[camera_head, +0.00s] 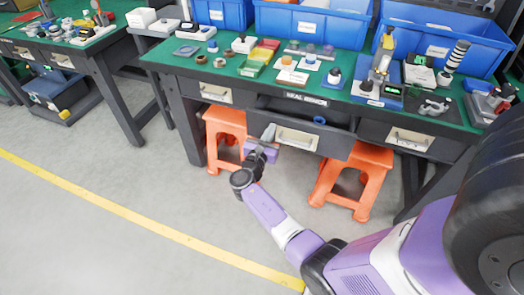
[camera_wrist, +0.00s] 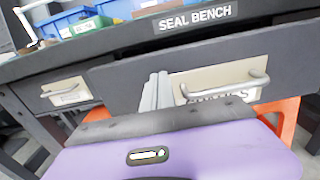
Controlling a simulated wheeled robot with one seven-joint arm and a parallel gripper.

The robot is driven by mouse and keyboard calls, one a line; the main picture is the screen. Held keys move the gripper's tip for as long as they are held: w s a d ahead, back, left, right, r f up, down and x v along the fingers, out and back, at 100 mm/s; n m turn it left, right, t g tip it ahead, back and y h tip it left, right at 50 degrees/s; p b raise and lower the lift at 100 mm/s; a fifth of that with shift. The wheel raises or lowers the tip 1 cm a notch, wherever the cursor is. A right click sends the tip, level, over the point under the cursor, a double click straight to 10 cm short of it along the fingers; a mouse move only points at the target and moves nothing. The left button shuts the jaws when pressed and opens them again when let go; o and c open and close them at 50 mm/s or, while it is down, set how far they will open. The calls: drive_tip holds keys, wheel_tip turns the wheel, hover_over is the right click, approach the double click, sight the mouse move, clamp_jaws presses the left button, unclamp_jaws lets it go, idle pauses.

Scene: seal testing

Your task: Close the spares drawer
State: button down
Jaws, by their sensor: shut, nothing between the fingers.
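The spares drawer (camera_head: 335,143) is the middle drawer under the bench and stands pulled out, with its dark inside showing behind the front. In the wrist view its grey front (camera_wrist: 120,85) fills the middle; its label is partly hidden by my gripper. Its metal bar handle (camera_wrist: 225,89) is right of my fingers. My gripper (camera_head: 268,133) is at the left part of the drawer front. In the wrist view my gripper (camera_wrist: 157,92) has its fingers together, empty, left of the handle. I cannot tell whether the fingertips touch the front.
The seal bench top (camera_head: 222,77) carries several parts and blue bins (camera_head: 310,25). A left drawer (camera_head: 216,93) and a right drawer (camera_head: 408,139) look shut. Orange stools (camera_head: 224,130) (camera_head: 352,180) stand below. A blue ring (camera_head: 319,120) shows in the opening. Grey floor in front is clear.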

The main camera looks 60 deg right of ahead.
drive_tip(key=d+b, duration=0.2)
drive_tip(key=d, duration=0.3)
drive_tip(key=d+b, duration=0.2)
drive_tip(key=d, duration=0.3)
drive_tip(key=w+d+b, duration=0.1)
drive_tip(key=d+b, duration=0.1)
drive_tip(key=d, duration=0.3)
drive_tip(key=shift+f, duration=0.15)
drive_tip(key=shift+w+d+r, duration=0.1)
drive_tip(key=shift+d+r, duration=0.1)
drive_tip(key=shift+r, duration=0.05)
drive_tip(key=shift+d, duration=0.1)
